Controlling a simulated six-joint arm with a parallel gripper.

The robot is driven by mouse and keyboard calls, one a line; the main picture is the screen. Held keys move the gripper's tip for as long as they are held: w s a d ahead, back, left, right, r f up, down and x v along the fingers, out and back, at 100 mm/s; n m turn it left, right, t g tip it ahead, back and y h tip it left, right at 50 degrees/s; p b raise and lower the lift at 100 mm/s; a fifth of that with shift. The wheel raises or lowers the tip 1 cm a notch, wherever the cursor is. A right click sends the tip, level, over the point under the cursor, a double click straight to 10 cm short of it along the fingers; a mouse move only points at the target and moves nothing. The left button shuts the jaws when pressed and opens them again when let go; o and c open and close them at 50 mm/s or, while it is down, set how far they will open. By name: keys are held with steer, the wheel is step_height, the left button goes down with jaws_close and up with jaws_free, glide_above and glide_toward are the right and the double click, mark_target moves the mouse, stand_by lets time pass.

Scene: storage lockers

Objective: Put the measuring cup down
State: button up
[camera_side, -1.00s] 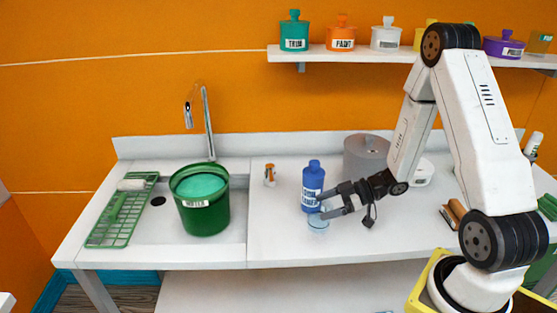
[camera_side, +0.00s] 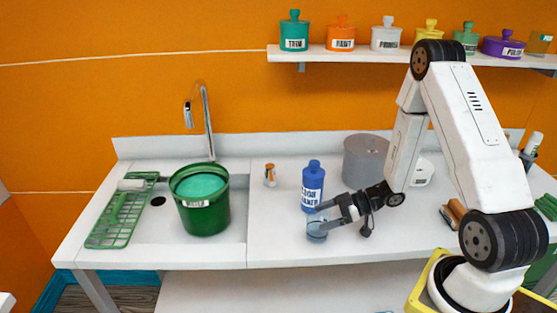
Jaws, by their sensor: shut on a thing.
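The measuring cup (camera_side: 316,235) is a small, clear, bluish cup near the front of the white counter, just in front of the blue bottle. My gripper (camera_side: 322,218) reaches in from the right with its fingers at the cup's rim, shut on it. The fingers partly cover the cup. The cup looks upright and very low over the counter; I cannot tell whether its base touches the surface.
The blue labelled bottle (camera_side: 313,186) stands close behind the gripper. A grey cylinder (camera_side: 366,158) is behind the arm. A green bucket (camera_side: 203,214) stands in the sink area at left, and a small orange-and-white item (camera_side: 270,175) stands between. Counter (camera_side: 275,240) left of the cup is clear.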

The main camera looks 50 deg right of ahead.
steer(key=shift+f, duration=0.1)
steer(key=o, duration=1)
steer(key=shift+s+d+r, duration=0.25)
steer(key=shift+d+r, duration=0.05)
steer(key=shift+d, duration=0.05)
steer(key=v, duration=1.1)
steer(key=shift+f, duration=0.1)
